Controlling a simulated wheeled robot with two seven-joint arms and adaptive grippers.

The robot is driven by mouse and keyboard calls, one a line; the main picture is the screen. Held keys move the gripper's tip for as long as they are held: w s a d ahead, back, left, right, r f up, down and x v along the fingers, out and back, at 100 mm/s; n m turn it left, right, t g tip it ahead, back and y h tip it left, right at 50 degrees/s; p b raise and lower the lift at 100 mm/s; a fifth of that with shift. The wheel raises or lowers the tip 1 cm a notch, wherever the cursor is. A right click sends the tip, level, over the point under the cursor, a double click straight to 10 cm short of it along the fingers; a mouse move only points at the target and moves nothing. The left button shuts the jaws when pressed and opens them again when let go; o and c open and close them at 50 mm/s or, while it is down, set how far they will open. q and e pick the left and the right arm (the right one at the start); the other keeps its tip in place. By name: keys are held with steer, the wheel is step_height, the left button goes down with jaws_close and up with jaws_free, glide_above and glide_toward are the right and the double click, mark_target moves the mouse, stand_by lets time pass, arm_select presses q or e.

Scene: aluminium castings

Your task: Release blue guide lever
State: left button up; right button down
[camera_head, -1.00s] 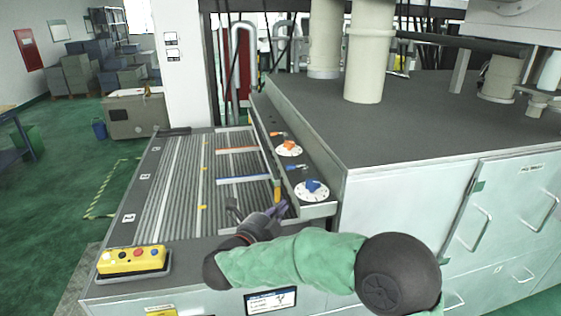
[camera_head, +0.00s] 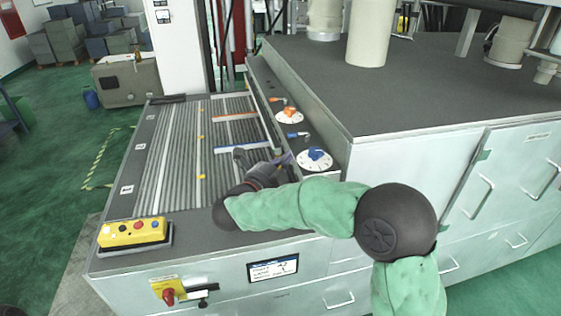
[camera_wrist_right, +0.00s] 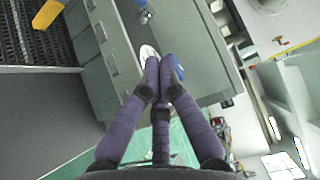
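A blue lever knob (camera_head: 316,155) sits on a white round dial (camera_head: 308,163) at the near end of the narrow ledge beside the roller table. In the right wrist view the blue knob (camera_wrist_right: 178,68) shows partly behind a fingertip, with the dial (camera_wrist_right: 148,52) to the left. My right gripper (camera_head: 287,159) is just left of the dial in the head view. Its purple fingertips (camera_wrist_right: 160,62) are nearly together, with nothing visible between them. The blue guide bar (camera_head: 243,145) lies across the rollers, partly hidden by my gripper.
An orange lever (camera_head: 289,112) on a second white dial stands farther back on the ledge. A smaller blue handle (camera_head: 294,134) lies between the dials. The grey cabinet (camera_head: 400,90) rises right of the ledge. A yellow button box (camera_head: 132,232) sits at the table's near left corner.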

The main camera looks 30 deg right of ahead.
mark_target(291, 150)
steer(key=x, duration=0.6)
steer(key=shift+w+d, duration=0.15)
steer(key=shift+w, duration=0.05)
steer(key=shift+w+d, duration=0.15)
steer(key=shift+w, duration=0.95)
steer(key=shift+w+d, duration=0.15)
steer(key=shift+w, duration=0.55)
